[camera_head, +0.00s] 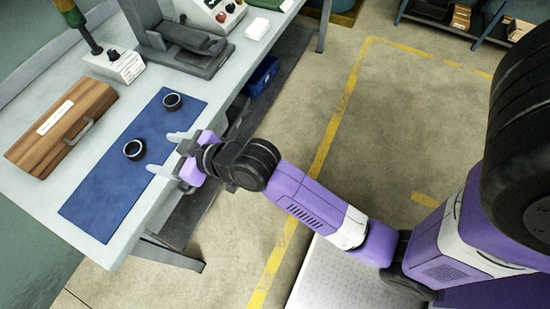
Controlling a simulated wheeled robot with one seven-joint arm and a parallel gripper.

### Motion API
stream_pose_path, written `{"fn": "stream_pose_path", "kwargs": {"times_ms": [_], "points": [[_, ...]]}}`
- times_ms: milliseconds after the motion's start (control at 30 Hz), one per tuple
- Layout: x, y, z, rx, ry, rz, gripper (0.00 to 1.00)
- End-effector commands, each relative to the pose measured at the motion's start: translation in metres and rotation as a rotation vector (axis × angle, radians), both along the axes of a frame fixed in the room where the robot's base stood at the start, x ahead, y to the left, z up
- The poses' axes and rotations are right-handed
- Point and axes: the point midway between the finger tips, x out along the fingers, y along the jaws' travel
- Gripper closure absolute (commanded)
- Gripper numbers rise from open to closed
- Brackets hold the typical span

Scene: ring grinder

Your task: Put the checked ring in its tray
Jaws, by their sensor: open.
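Two dark rings with pale inner rims lie apart on a blue mat on the workbench: a nearer ring (134,150) and a farther ring (173,101). I cannot tell which, if either, is the checked ring. My gripper (164,153) is open and empty at the bench's right edge, its two pale fingers pointing left over the mat's right side. The nearer ring is just left of the fingertips, apart from them. The farther ring is beyond the upper finger. I cannot make out a tray that is clearly the ring's own.
The blue mat (98,212) has bare room at its near end. A wooden case (62,125) with a label and handle lies left of it. A grey machine (180,40) and a control box (215,12) stand at the back. A blue bin (262,76) sits below the bench.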

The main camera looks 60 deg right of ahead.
Motion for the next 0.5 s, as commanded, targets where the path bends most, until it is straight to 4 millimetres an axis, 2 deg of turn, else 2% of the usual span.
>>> {"fn": "stream_pose_path", "kwargs": {"times_ms": [167, 333, 500], "points": [[-0.039, 0.000, -0.017, 0.005, 0.001, -0.027, 0.32], [-0.109, -0.001, -0.031, 0.006, -0.012, -0.069, 0.32], [-0.178, -0.002, -0.026, 0.003, -0.039, -0.098, 0.32]]}}
